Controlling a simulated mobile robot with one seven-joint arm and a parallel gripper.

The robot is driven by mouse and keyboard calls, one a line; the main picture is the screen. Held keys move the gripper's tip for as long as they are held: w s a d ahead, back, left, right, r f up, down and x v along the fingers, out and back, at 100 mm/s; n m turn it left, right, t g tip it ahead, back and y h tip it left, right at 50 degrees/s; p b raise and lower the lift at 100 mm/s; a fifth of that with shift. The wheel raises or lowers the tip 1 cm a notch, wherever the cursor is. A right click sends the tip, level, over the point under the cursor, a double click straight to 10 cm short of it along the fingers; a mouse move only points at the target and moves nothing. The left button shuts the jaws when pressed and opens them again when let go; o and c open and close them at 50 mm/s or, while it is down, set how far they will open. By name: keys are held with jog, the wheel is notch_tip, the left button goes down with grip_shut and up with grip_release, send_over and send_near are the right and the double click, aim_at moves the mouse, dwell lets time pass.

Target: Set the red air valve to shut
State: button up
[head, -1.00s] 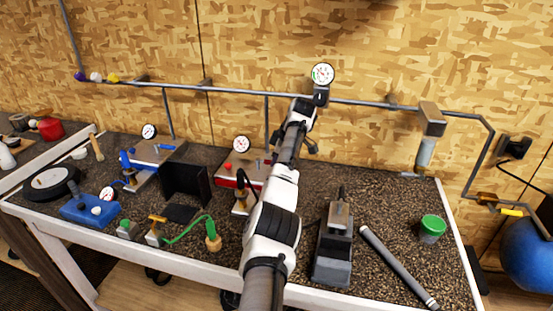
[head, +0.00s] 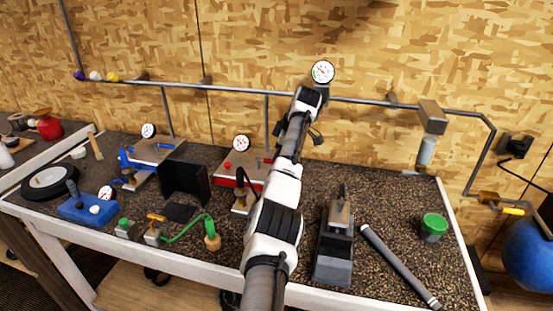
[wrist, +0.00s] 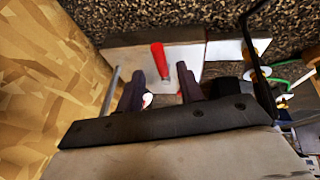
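The red valve handle (wrist: 159,60) shows in the wrist view as a narrow upright red lever over a pale metal plate (wrist: 138,60). My gripper (wrist: 160,73) has its two dark fingers apart, one on each side of the lever's lower end. I see no finger touching the lever. In the head view, the red-based unit with a grey top (head: 226,178) stands at the back middle of the bench. My arm covers its right side, so the valve handle and fingertips cannot be made out there.
A dial gauge (head: 241,143) stands behind the red-based unit, and a dark panel (head: 184,181) to its left. A vise-like tool (head: 334,245), grey tube (head: 395,262) and green-lidded jar (head: 433,226) lie right of my arm.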

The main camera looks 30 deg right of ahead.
jog(key=b+v, duration=0.2)
jog(key=v, duration=0.8)
jog(key=shift+r, duration=0.35)
jog(key=shift+s, duration=0.1)
